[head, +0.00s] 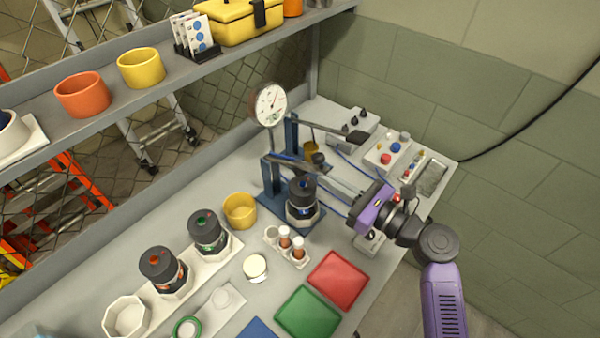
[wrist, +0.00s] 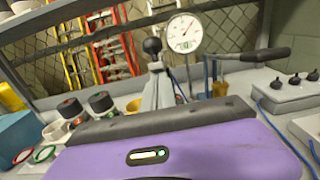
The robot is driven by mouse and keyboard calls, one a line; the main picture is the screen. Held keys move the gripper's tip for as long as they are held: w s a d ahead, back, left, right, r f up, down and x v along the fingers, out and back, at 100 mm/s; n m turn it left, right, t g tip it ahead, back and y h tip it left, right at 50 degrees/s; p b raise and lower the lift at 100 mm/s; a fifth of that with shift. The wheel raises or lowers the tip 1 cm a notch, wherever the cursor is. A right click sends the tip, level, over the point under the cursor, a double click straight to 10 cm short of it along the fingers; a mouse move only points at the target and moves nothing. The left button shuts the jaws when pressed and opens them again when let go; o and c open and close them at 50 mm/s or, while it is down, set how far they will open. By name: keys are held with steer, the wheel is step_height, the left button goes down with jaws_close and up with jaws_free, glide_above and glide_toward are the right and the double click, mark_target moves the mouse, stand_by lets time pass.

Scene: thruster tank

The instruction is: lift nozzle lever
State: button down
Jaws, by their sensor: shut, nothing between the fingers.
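A blue test stand (head: 269,178) with a round dial gauge (head: 270,104) holds a dark container (head: 302,192) on its base. I cannot tell which is the nozzle lever. My gripper is shut and empty; its fingertips are mostly hidden.
Red (head: 342,280) and green (head: 307,311) trays lie at the front edge of the bench. A white vial rack (head: 272,238), a yellow cup (head: 240,210) and dark jars (head: 207,231) stand left. A control box (head: 345,127) and a small-parts tray (head: 388,157) stand back right.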

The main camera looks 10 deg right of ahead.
mark_target(324, 161)
steer(key=shift+w+a+r, duration=0.25)
steer(key=shift+w+r, duration=0.1)
steer(key=shift+r, duration=0.5)
steer(key=shift+w+a+r, duration=0.3)
steer(key=shift+w+r, duration=0.05)
steer(key=shift+r, duration=0.45)
steer(key=shift+w+a+r, duration=0.25)
steer(key=shift+w+r, duration=0.1)
steer(key=shift+r, duration=0.5)
steer(key=shift+w+a+r, duration=0.45)
steer(key=shift+w+r, duration=0.15)
steer(key=shift+r, duration=0.2)
steer(key=shift+w+a+r, duration=0.45)
steer(key=shift+w+r, duration=0.15)
steer(key=shift+r, duration=0.15)
steer(key=w+a+r, duration=0.4)
steer(key=w+a, duration=0.2)
steer(key=w, duration=0.2)
steer(key=shift+w+a, duration=0.15)
steer(key=shift+w, duration=0.25)
steer(key=v, duration=0.7)
